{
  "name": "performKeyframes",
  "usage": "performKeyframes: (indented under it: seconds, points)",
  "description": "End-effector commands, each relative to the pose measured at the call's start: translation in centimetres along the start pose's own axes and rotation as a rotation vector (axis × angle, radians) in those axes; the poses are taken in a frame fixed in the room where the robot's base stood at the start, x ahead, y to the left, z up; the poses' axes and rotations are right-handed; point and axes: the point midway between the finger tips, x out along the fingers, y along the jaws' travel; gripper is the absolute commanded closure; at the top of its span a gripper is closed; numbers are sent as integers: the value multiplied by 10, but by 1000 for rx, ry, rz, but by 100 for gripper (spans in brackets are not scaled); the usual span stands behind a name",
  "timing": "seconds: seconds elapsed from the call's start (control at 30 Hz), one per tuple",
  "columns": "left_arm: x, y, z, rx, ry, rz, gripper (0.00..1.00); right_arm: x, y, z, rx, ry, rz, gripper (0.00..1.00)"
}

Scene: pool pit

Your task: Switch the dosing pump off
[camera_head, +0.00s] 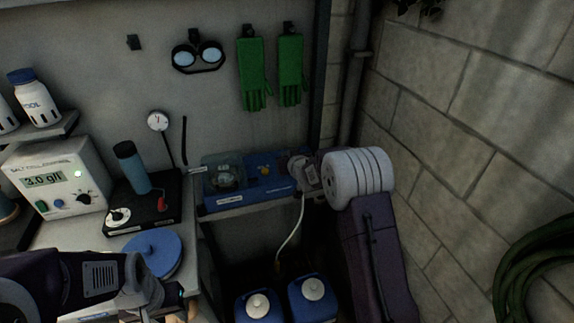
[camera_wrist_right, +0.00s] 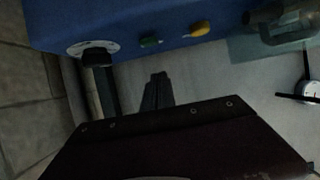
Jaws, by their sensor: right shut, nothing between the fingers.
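The dosing pump appears to be the blue box (camera_head: 250,190) on the back wall in the head view, with a clear cover at its left. The right wrist view shows its blue body (camera_wrist_right: 190,18) upside down, with a yellow knob (camera_wrist_right: 200,29), a small green part (camera_wrist_right: 149,42) and a black knob (camera_wrist_right: 97,56) on a white dial. My right gripper (camera_wrist_right: 158,82) is shut and empty, a little apart from the black knob in the picture. In the head view this gripper (camera_head: 304,174) is at the pump's right end, partly hiding the dial. My left gripper (camera_head: 176,298) is low at the left; its fingers are unclear.
A salt controller (camera_head: 55,180) and a black stand with a blue cylinder (camera_head: 132,166) are on the left counter. Blue-bodied canisters (camera_head: 258,304) stand below the pump, with a white hose (camera_head: 293,235) rising to it. A block wall (camera_head: 480,130) bounds the right side.

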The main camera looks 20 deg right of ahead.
Motion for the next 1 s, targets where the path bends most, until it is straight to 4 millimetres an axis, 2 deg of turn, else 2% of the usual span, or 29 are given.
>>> performKeyframes:
  seconds: [0.03, 0.1, 0.27, 0.63, 0.8, 1.0]
  points:
    - [0, 0, 0, 0, 0, 0, 64, 1, 0, 13, 0, -9, 0, 100]
    - [-1, 0, 0, 0, 0, 0, 64, 3, 0, 23, 0, -9, 0, 100]
    - [-1, 0, 0, 0, 0, 0, 64, 6, 0, 35, 0, -6, 0, 100]
    - [-1, 0, 0, 0, 0, 0, 64, 6, 0, 38, 0, -4, 0, 100]
    - [13, 0, 2, 0, -1, 0, 64, 9, 0, 49, 0, -4, 0, 100]
    - [8, 0, 1, 0, 0, 0, 64, 8, 0, 46, 0, -7, 0, 100]
